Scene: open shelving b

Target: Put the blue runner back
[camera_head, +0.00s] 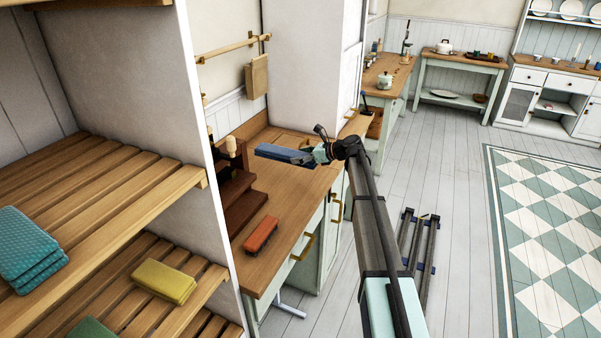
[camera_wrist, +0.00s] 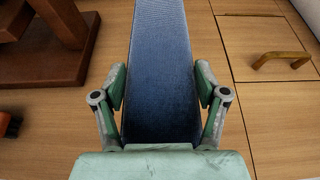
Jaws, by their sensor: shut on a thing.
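The blue runner (camera_head: 284,154) is a long folded blue cloth, held out level above the wooden counter. My gripper (camera_head: 318,153) is shut on its near end in the head view. In the wrist view the runner (camera_wrist: 160,65) stretches away from between the two green fingers of my gripper (camera_wrist: 160,95), and its far end is cut off by the top edge. The counter (camera_wrist: 240,120) lies beneath it. The slatted shelves (camera_head: 120,170) stand at the left in the head view, apart from the runner.
A teal folded stack (camera_head: 28,250), a yellow folded cloth (camera_head: 163,280) and a green one (camera_head: 92,329) lie on the shelves. A white upright panel (camera_head: 150,60) separates shelves from counter. A dark brown stepped stand (camera_head: 238,200) and an orange-red block-like item (camera_head: 261,234) occupy the counter.

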